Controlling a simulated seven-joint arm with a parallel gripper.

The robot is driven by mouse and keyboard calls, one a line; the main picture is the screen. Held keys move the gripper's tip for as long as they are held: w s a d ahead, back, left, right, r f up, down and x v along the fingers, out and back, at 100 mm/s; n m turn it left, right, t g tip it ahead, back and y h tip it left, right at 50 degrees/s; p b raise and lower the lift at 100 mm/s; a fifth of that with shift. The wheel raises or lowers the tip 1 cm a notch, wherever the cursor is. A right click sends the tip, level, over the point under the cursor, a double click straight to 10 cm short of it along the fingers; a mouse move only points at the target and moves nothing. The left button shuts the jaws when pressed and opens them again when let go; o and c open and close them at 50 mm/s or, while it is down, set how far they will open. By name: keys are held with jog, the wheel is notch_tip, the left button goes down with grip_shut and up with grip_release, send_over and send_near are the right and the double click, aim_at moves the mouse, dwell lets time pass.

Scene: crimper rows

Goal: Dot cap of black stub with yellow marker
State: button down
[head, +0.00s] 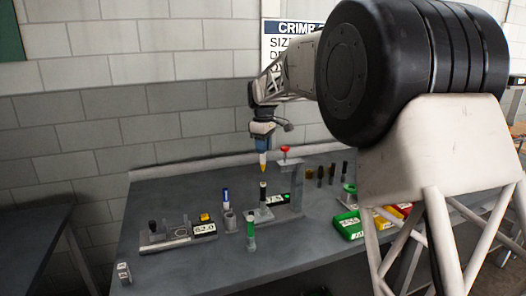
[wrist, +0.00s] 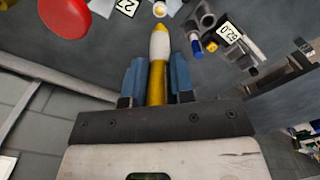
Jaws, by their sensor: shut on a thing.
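The yellow marker (head: 263,160) is gripped upright, tip down, in my gripper (head: 263,149). In the wrist view the marker (wrist: 158,75) stands between the two blue fingers of my gripper (wrist: 158,82), with a pale section and a yellow tip. Below the tip in the head view, with a small gap, a black stub (head: 263,192) stands upright in the grey press fixture (head: 259,214). In the wrist view a pale round top (wrist: 160,9), seemingly the stub's cap, shows just past the tip. I cannot tell whether it bears a dot.
The press has a red knob (head: 285,149) on its post, close right of my gripper. Several dark stubs (head: 332,174) and coloured bins (head: 348,226) lie right.

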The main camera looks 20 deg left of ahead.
jog(key=shift+r, duration=1.05)
